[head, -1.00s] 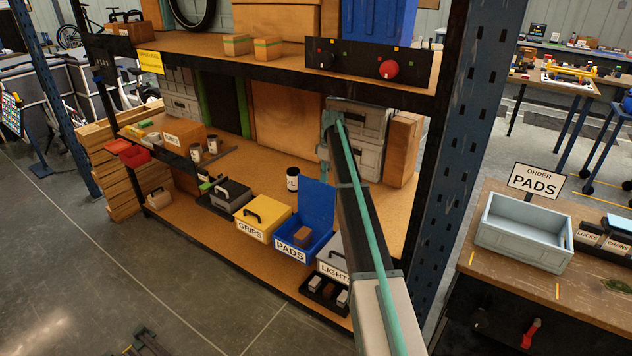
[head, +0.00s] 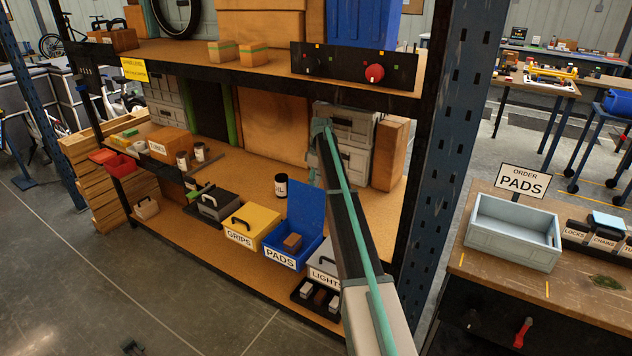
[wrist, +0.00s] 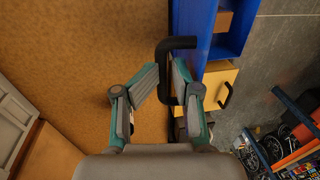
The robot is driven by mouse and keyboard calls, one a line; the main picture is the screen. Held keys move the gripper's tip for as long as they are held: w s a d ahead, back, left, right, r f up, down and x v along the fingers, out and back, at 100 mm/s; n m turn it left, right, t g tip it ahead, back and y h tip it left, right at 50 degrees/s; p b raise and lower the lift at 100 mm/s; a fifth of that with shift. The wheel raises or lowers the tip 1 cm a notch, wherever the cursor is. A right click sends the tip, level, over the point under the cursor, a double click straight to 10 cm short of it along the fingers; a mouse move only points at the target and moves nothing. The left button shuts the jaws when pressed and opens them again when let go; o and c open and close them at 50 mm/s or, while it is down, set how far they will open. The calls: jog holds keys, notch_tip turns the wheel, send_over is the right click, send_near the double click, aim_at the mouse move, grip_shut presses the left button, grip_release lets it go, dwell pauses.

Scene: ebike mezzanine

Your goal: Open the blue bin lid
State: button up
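The blue bin (head: 300,254), labelled PADS, stands on the lower shelf with a brown block inside. Its blue lid (head: 306,210) stands upright, hinged open at the back. The wrist view shows the lid (wrist: 190,35) nearly edge-on, with a black handle (wrist: 183,42) sticking out from its back face. My gripper (wrist: 167,68) is behind the lid, its fingers drawn close together on either side of the handle, and seems shut on it. Exact finger contact is hard to see. In the head view the fingers are mostly hidden behind the lid and my arm.
A yellow GRIPS bin (head: 252,225) stands left of the blue bin, and a grey LIGHTS bin (head: 325,260) right. A dark bottle (head: 281,186) is behind. The upper shelf (head: 230,62) and blue post (head: 452,150) bound the space. A pale tray (head: 512,232) sits on the right bench.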

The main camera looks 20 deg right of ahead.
aim_at(314, 191)
jog(key=shift+o, duration=0.9)
jog(key=f, duration=0.2)
jog(key=s+f, duration=0.1)
jog(key=shift+a+g, duration=0.3)
jog(key=shift+a, duration=0.05)
jog(key=shift+w, duration=0.35)
jog(key=shift+s+d+r, duration=0.1)
jog(key=shift+d+r, duration=0.1)
jog(key=shift+r, duration=0.25)
jog(key=shift+w+d+r, duration=0.1)
jog(key=shift+w+r, duration=0.05)
jog(key=shift+w, duration=0.15)
notch_tip(314, 191, up, 7)
jog(key=shift+d, duration=0.4)
jog(key=shift+w, duration=0.1)
